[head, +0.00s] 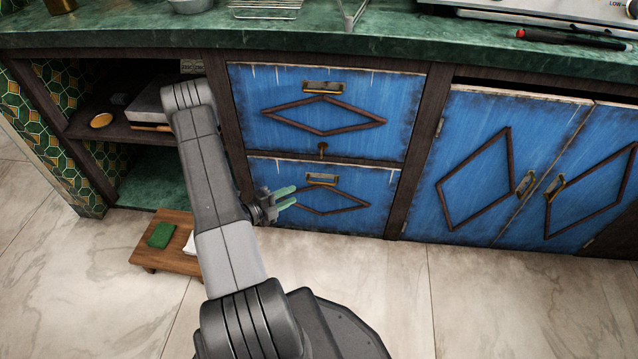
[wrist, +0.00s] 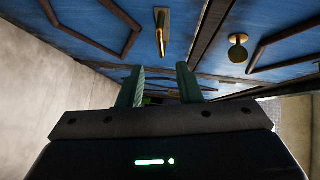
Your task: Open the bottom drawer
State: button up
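The bottom drawer (head: 353,217) is a blue worn front with a brown diamond moulding, and it looks shut. Its brass handle (head: 321,178) sits near its top edge, above my gripper's fingertips and to their right. My gripper (head: 290,196) is in front of the drawer's left part, its two green fingers apart with nothing between them. In the wrist view the gripper (wrist: 161,76) is open, and the brass handle (wrist: 161,32) shows ahead of the fingers, apart from them. The drawer front (wrist: 100,25) fills the upper part of that view.
Blue double doors (head: 480,160) are at right. A small wooden stool (head: 150,257) stands on the floor at left, below an open shelf (head: 100,125). Floor before the drawers is clear.

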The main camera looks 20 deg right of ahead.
aim_at(317, 183)
jog(key=shift+b+x, duration=1.5)
jog(key=shift+x, duration=4.25)
grip_shut()
